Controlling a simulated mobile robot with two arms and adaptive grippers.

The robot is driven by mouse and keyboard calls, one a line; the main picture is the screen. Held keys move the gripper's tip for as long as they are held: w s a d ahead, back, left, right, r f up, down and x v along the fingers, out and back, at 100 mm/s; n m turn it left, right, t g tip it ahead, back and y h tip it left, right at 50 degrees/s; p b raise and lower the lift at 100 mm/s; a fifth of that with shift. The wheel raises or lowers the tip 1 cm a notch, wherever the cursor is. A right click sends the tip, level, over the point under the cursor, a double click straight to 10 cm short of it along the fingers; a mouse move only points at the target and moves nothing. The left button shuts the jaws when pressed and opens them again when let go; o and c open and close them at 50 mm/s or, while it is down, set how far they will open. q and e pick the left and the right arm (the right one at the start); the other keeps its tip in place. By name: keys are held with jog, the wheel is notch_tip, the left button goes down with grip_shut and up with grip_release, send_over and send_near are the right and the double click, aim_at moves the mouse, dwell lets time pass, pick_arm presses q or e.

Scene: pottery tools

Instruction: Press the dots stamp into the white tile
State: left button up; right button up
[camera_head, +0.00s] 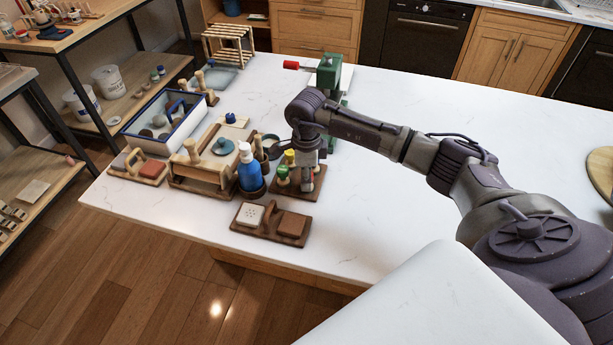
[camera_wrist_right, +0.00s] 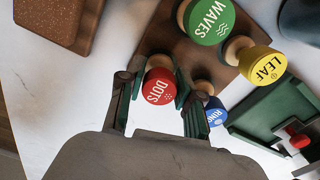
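The white tile (camera_head: 249,214) lies in the left part of a dark wooden tray (camera_head: 268,237) near the table's front edge; small dark marks show on its face. The red-capped dots stamp (camera_wrist_right: 158,87) is among other stamps at the wooden stamp board (camera_head: 317,187). My right gripper (camera_wrist_right: 157,80) is over that board, with one finger on each side of the red cap. Whether the fingers grip the stamp is unclear, as is whether its foot touches the board. The white tile is outside the wrist view. My left gripper is not in view.
A reddish-brown tile (camera_head: 291,225) shares the tray. Waves (camera_wrist_right: 209,20), leaf (camera_wrist_right: 262,64) and ring (camera_wrist_right: 213,112) stamps crowd the dots stamp. A blue bottle (camera_head: 249,168) stands left of the stamp board, a green press (camera_head: 329,75) behind. The table right of the board is clear.

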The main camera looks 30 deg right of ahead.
jog(key=o, duration=0.4)
jog(key=shift+c, duration=0.2)
notch_tip(320, 180, up, 12)
jog(key=shift+s, duration=0.1)
